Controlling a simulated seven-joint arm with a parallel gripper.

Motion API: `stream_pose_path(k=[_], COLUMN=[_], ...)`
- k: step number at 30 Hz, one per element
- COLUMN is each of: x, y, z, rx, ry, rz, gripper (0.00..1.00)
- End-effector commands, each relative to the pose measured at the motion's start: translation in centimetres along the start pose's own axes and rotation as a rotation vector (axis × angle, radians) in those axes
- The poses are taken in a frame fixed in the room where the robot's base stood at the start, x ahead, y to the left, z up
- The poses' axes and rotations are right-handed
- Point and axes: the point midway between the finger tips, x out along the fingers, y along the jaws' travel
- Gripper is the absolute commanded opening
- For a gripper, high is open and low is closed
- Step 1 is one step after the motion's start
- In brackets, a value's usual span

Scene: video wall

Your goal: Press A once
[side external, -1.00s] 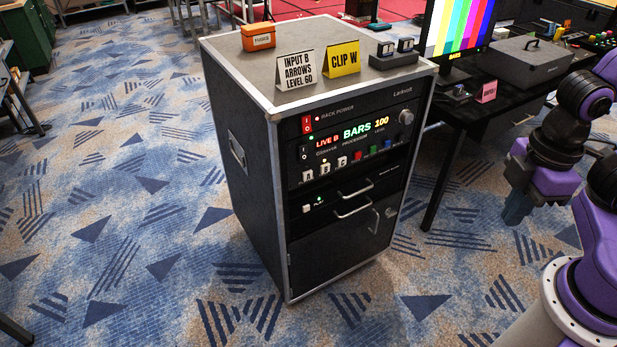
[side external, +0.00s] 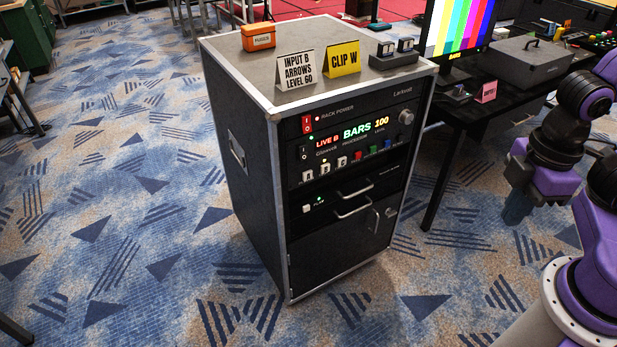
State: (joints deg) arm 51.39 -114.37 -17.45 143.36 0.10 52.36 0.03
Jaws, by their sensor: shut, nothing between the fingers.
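The white button A (side external: 308,176) is the leftmost in a row of buttons on the front of the rack cabinet (side external: 250,215). White buttons B (side external: 325,167) and C (side external: 341,162) sit to its right. A small light shows above button B. My gripper (side external: 515,215) is at the right, shut and empty, pointing down, well apart from the cabinet and the buttons.
Red, green and blue buttons (side external: 373,150) continue the row. Two handles (side external: 354,206) stick out below. A black table (side external: 455,118) with a colour-bar monitor (side external: 455,35) stands behind my arm. Signs (side external: 296,70) stand on the cabinet top. The carpet in front is clear.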

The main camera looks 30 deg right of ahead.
Motion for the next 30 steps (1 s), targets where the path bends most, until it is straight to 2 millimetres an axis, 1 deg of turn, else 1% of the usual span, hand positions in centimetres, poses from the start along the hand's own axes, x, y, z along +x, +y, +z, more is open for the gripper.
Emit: stream_pose_path(k=[16, 20, 23, 25, 29, 30], x=[0.0, 0.2, 0.7, 1.3, 2.9, 3.4], y=[0.0, 0.1, 0.5, 1.0, 2.4, 2.9], z=[0.0, -0.6, -2.0, -3.5, -7.2, -8.4], rx=[0.0, 0.005, 0.017, 0.031, 0.064, 0.075], ry=[0.0, 0.006, 0.026, 0.05, 0.109, 0.13], rz=[0.0, -0.001, -0.004, -0.005, -0.004, -0.003], gripper=[0.0, 0.0, 0.0, 0.0, 0.0, 0.0])
